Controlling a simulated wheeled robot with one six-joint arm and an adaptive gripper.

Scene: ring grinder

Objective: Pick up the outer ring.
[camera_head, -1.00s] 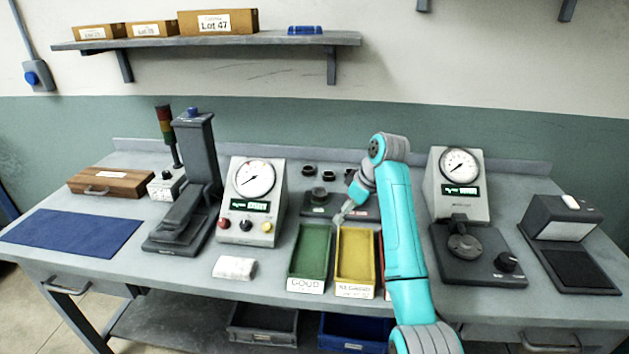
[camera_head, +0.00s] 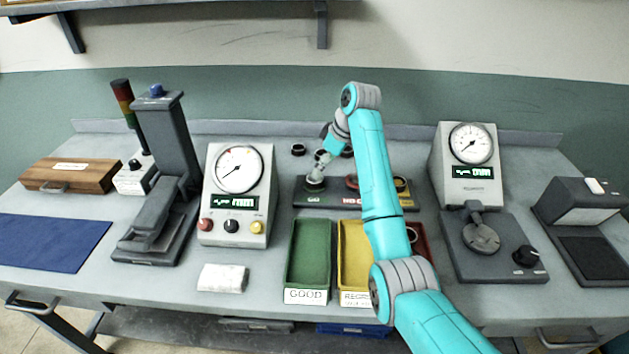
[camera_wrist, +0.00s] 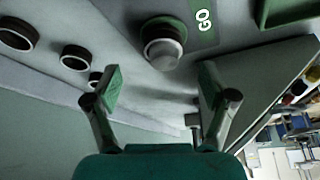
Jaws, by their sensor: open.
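A dark ring (camera_wrist: 160,27) sits around a grey GO plug (camera_wrist: 166,55) in the wrist view; I cannot tell for sure whether it is loose. In the head view the plug (camera_head: 315,184) stands on the left of a dark gauge block. Several other dark rings (camera_wrist: 75,57) rest on the bench at the left of the wrist view, and one ring (camera_head: 298,149) shows behind the block in the head view. My gripper (camera_wrist: 160,86) is open and empty, its fingertips apart and close to the plug. In the head view the fingers (camera_head: 321,165) are small and partly hidden.
Green (camera_head: 308,252) and yellow (camera_head: 353,252) trays stand in front of the gauge block. A red tray (camera_head: 420,246) is partly behind my arm. Dial instruments (camera_head: 238,192) stand left and right (camera_head: 468,165). A white cloth (camera_head: 222,278) lies at the front.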

